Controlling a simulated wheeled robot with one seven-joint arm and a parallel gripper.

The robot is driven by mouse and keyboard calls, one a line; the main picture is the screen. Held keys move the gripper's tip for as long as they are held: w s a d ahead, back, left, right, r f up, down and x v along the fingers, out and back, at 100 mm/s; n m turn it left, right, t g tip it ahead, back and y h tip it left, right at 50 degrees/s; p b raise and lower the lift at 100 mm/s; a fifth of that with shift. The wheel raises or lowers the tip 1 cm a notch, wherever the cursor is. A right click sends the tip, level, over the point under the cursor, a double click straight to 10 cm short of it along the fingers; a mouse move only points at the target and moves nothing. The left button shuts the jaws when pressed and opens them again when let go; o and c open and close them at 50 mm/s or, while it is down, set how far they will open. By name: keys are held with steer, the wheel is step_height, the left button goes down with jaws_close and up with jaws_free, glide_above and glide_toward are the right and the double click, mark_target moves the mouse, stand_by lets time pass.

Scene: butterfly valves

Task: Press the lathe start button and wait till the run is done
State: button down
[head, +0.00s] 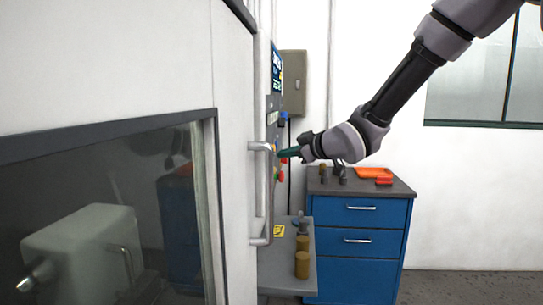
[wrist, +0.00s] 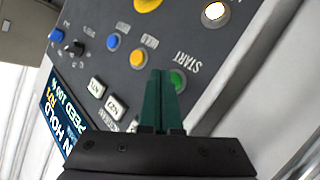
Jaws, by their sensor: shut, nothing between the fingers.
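The lathe control panel (wrist: 125,75) fills much of the wrist view, tilted. The green START button (wrist: 178,80) sits on it, its label beside it. My gripper (wrist: 160,73) is shut and empty. Its dark green fingertips appear just beside the START button and partly overlap its edge; I cannot tell whether they touch it. In the head view my gripper (head: 282,154) reaches leftward to the panel (head: 272,125) on the machine's side. A round lamp (wrist: 214,11) near the top is lit.
The lathe door handle (head: 268,195) stands out close to my gripper. A shelf (head: 285,275) with brass-coloured cylinders (head: 302,262) lies below. A blue cabinet (head: 358,240) with an orange tray (head: 373,173) stands to the right. Other panel buttons, including a blue one (wrist: 113,42), are nearby.

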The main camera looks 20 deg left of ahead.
steer(key=shift+a, duration=0.1)
stand_by(0.7)
steer(key=shift+s+a, duration=0.1)
steer(key=shift+a, duration=0.25)
steer(key=shift+s+a, duration=0.1)
steer(key=shift+a, duration=0.35)
stand_by(0.6)
steer(key=shift+d, duration=0.1)
steer(key=shift+w+d, duration=0.2)
steer(key=shift+d, duration=0.55)
steer(key=shift+w+d, duration=0.2)
steer(key=shift+d, duration=0.6)
steer(key=shift+w+d, duration=0.15)
steer(key=shift+d, duration=0.7)
steer(key=shift+w+d, duration=0.2)
steer(key=shift+d, duration=0.6)
